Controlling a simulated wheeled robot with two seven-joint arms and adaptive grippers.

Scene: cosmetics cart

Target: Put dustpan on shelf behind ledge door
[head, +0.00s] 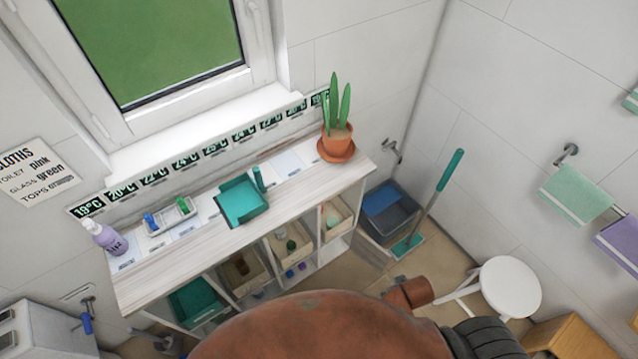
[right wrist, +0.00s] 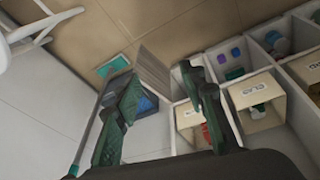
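A teal dustpan-like tray (head: 242,203) lies on top of the white shelf unit (head: 165,262), under the window, with a short teal handle at its back right. A thin greyish panel (head: 371,251), which looks like an open door, stands out from the unit's right end; it also shows in the right wrist view (right wrist: 155,68). My right gripper (right wrist: 165,88) is open and empty, pointing down toward the floor and the unit's compartments. It is hidden in the head view. My left gripper is not in view.
A potted plant (head: 338,138) stands at the ledge's right end, a purple bottle (head: 105,237) at its left. Boxes fill several compartments. A blue-grey bucket (head: 389,210), a teal-handled mop (head: 437,195) and a white stool (head: 510,287) stand to the right.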

